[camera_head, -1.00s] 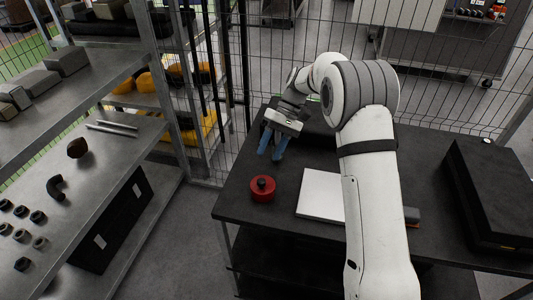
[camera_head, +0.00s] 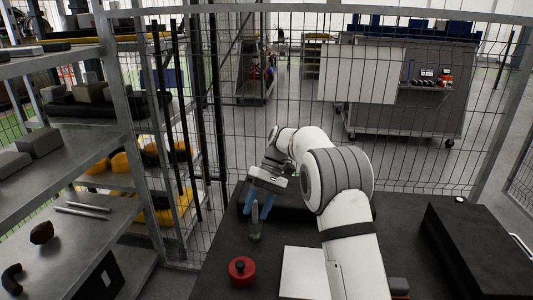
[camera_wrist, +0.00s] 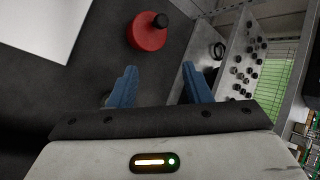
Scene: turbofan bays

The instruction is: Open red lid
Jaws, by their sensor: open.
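The red lid (camera_head: 242,270) is a round red piece with a black knob on top. It sits on the dark table near its left edge, at the bottom of the head view. It also shows at the top of the wrist view (camera_wrist: 147,36). My gripper (camera_head: 257,211) is open, with its blue fingers pointing down over the table, behind and above the red lid and apart from it. In the wrist view the two fingers (camera_wrist: 160,75) are spread, with no object held between them.
A small grey upright object (camera_head: 255,222) stands at the fingers in the head view; contact is unclear. A white flat panel (camera_head: 303,272) lies right of the lid. A black case (camera_head: 480,250) is on the right. Metal shelves (camera_head: 75,235) stand left, and a mesh fence (camera_head: 300,100) behind.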

